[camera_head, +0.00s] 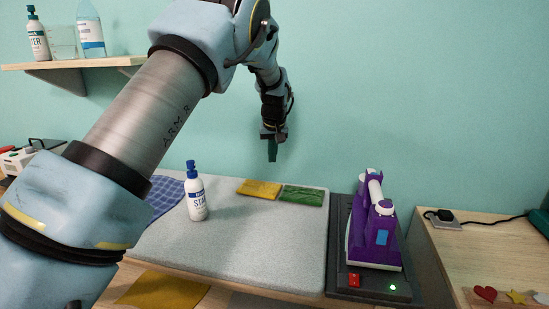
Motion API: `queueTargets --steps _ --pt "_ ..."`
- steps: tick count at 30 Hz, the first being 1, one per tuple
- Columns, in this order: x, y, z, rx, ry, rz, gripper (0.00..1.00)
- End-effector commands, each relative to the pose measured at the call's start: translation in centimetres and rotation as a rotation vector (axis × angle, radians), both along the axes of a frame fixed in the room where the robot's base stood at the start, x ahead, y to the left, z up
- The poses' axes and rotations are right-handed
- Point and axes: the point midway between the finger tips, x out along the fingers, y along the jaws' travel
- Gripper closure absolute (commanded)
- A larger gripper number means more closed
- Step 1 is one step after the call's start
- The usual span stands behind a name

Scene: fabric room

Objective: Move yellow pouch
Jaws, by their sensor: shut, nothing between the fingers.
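A flat yellow pouch (258,189) lies on the grey padded board (265,233), towards its back edge. A green pouch (302,195) lies right beside it on the right. My gripper (272,158) hangs above the back of the board, fingers pointing down, shut and empty. It is above and a little to the right of the yellow pouch in the picture, apart from it. A larger yellow cloth (163,291) lies lower down, in front of the board.
A white spray bottle (196,192) stands upright on the board, left of the pouches. A blue checked cloth (164,196) lies at the board's left. A purple iron (372,225) stands on a dark base (338,262) at right. The board's front middle is clear.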

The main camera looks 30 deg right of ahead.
Motion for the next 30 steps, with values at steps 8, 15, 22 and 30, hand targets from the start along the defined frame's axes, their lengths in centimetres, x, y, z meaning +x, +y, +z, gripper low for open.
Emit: queueTargets --steps 8,15,22,30 --pt "1.7 -0.6 -5.0 0.003 0.002 0.0 1.0" --pt "0.5 -0.2 -6.4 0.001 0.001 -0.002 1.0" --pt "-1.2 0.6 -6.6 0.0 0.0 0.0 1.0" --pt "-1.5 0.7 -6.8 0.0 0.0 0.0 1.0"
